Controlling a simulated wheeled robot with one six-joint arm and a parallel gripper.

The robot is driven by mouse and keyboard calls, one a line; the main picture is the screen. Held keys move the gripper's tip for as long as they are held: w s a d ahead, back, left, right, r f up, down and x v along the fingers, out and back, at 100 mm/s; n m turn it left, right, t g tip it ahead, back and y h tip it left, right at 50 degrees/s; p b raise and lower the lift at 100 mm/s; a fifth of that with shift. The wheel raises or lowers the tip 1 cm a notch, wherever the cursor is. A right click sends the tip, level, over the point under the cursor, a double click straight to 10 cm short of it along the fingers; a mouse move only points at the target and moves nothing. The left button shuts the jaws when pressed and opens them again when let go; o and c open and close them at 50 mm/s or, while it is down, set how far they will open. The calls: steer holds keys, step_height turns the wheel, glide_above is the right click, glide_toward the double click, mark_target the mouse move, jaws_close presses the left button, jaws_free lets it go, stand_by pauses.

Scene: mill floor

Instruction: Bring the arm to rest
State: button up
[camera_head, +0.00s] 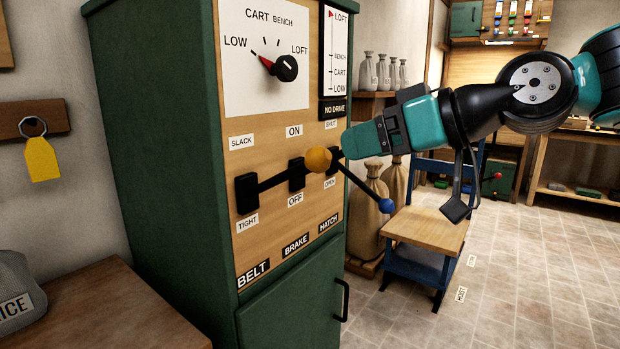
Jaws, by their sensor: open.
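My arm reaches in from the right. My gripper (352,143), teal and black, points left toward the green cabinet's wooden lever panel (270,130). It overlaps the panel's right edge near the hatch lever's black mount; I cannot tell how far apart they are. It is open, with nothing seen in it; its fingertips are hard to make out. An orange ball knob (318,159) shows left of the gripper tip; which lever bears it is unclear. The hatch lever's blue knob (387,205) sticks out below the gripper.
The green cabinet (155,150) stands close at left, with a dial (286,67) above the levers. A blue-framed stool (425,228) with a wooden top stands below my arm. Pale sacks (367,210) stand behind the cabinet. The tiled floor at right (540,270) is clear.

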steer(key=s+d+f+m+g+h, duration=0.1)
steer(key=s+d+f+g+h, duration=0.2)
steer(key=s+f, duration=0.55)
steer(key=s+d+f+m+g+h, duration=0.1)
steer(key=s+d+f+g+h, duration=0.2)
steer(key=s+f, duration=0.6)
step_height(320, 180, up, 16)
steer(key=s+g+h+p, duration=0.1)
steer(key=s+p, duration=0.1)
steer(key=p, duration=1.4)
steer(key=shift+s+a+g, duration=0.15)
steer(key=shift+s+g, duration=0.2)
steer(key=shift+g, duration=0.05)
